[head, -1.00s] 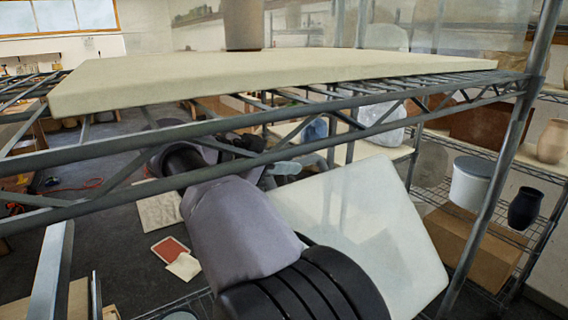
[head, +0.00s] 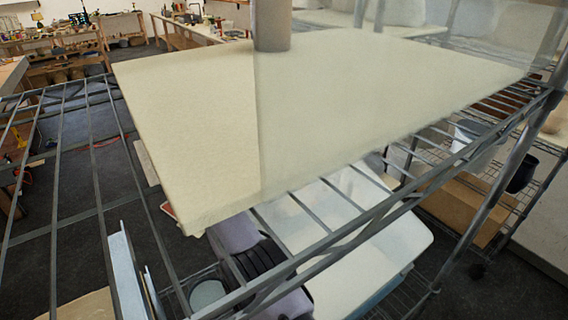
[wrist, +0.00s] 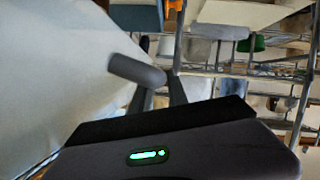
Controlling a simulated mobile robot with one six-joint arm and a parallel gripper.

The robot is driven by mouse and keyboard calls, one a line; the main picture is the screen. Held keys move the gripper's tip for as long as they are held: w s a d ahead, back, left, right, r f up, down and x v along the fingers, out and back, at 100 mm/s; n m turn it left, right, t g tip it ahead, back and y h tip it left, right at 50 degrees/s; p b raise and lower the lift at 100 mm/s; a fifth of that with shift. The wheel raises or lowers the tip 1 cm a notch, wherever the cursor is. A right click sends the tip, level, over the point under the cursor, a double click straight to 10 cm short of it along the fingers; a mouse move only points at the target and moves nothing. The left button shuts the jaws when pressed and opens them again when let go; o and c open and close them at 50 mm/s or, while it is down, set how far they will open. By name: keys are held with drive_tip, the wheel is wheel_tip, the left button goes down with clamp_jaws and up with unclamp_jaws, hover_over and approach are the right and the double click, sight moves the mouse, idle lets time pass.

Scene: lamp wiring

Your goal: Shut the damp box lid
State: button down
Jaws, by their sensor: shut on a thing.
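The damp box lid (head: 402,242) is a wide, pale, translucent panel under the upper wire shelf in the head view. It lies close to flat. A strip of bluish box wall (head: 388,290) shows below its near right edge. I cannot tell whether the lid touches the rim all round. In the wrist view the lid (wrist: 50,70) fills the left side, with a grey rounded handle (wrist: 135,70) at its edge. My gripper (wrist: 160,92) is shut on this handle. In the head view the pale board hides my gripper.
A large pale board (head: 190,150) lies on the upper wire shelf (head: 95,190) above the lid and covers much of the head view. A steel post (head: 478,210) stands at the right. A cardboard box (head: 465,205) and dark pot (head: 522,173) are beyond it.

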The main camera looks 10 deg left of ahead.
drive_tip(key=shift+w+a+f, duration=0.1)
drive_tip(key=shift+a+f, duration=0.05)
drive_tip(key=shift+f, duration=0.2)
drive_tip(key=c, duration=1.3)
unclamp_jaws()
drive_tip(key=shift+f, duration=0.1)
